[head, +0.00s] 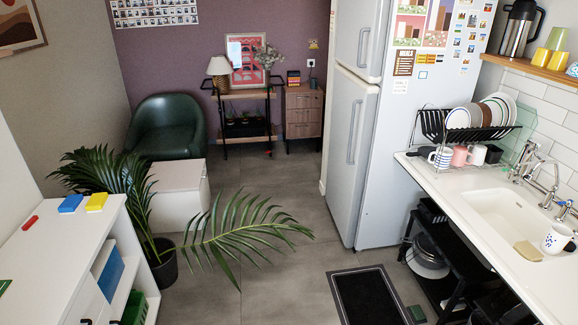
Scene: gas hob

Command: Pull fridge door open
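The white fridge (398,150) stands right of centre in the head view, its side covered with magnets and pictures. Its front faces left, with a tall lower door (347,155) and a shorter upper door (356,38). Both doors look shut. The lower door has a long vertical handle (354,131), and the upper door has a similar vertical handle (363,47). My gripper is not in view, and nothing touches the fridge.
Grey floor (290,265) is open in front of the fridge. A potted palm (160,250) spreads fronds over the left floor. A white shelf unit (60,250) stands at left, a sink counter (500,225) at right. A dark mat (368,297) lies near the counter.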

